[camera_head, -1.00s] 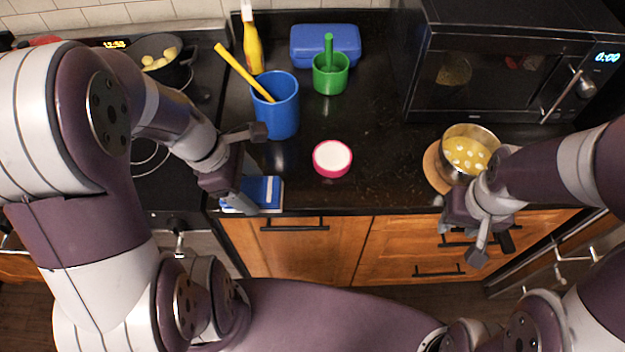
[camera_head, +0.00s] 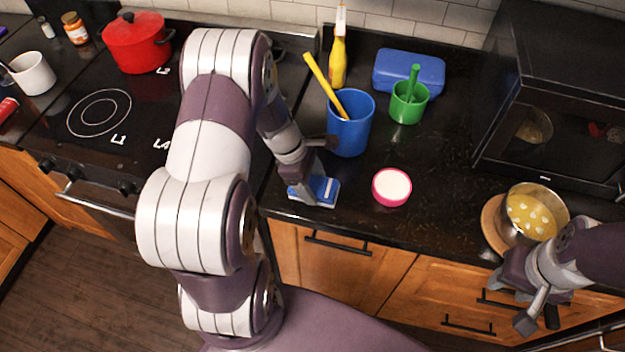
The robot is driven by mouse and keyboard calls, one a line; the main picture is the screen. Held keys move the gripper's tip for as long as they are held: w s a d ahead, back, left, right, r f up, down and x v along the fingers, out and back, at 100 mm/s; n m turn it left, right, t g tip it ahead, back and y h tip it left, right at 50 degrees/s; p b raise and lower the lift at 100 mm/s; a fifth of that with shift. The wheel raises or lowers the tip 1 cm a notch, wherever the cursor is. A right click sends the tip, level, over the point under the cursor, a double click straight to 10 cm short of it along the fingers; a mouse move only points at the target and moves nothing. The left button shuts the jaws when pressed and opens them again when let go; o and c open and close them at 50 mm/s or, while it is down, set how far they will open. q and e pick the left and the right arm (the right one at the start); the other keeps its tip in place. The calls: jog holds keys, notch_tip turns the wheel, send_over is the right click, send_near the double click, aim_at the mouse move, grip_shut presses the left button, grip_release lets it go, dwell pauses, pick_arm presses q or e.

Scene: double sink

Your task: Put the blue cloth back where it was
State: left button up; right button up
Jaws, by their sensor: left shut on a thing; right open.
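The blue cloth (camera_head: 326,189), a small folded piece with a white stripe, is at the front edge of the black counter, left of the pink-rimmed bowl. My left gripper (camera_head: 317,168) is over it and shut on it. The gripper hides part of the cloth, and I cannot tell whether the cloth is resting on the counter or just above it. My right gripper (camera_head: 540,303) is open and empty, in front of the counter edge near the metal pot.
A blue cup (camera_head: 352,130) with a yellow-handled tool stands just behind my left gripper. The pink bowl (camera_head: 391,188) is to its right. A metal pot (camera_head: 535,212) sits on a round wooden board (camera_head: 493,225). A red pot (camera_head: 137,45) stands on the stove (camera_head: 95,110).

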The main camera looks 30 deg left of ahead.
pick_arm(q)
jog(key=shift+d, duration=0.1)
jog(key=shift+f, duration=0.15)
jog(key=o, duration=1.1)
jog(key=v, duration=1.2)
jog(key=s+d+m+y, duration=0.2)
jog(key=d+m, duration=0.3)
jog(key=m, duration=0.5)
jog(key=s+d+m+y, duration=0.2)
jog(key=s+d+m, duration=0.3)
jog(key=m, duration=0.6)
jog(key=shift+s, duration=0.3)
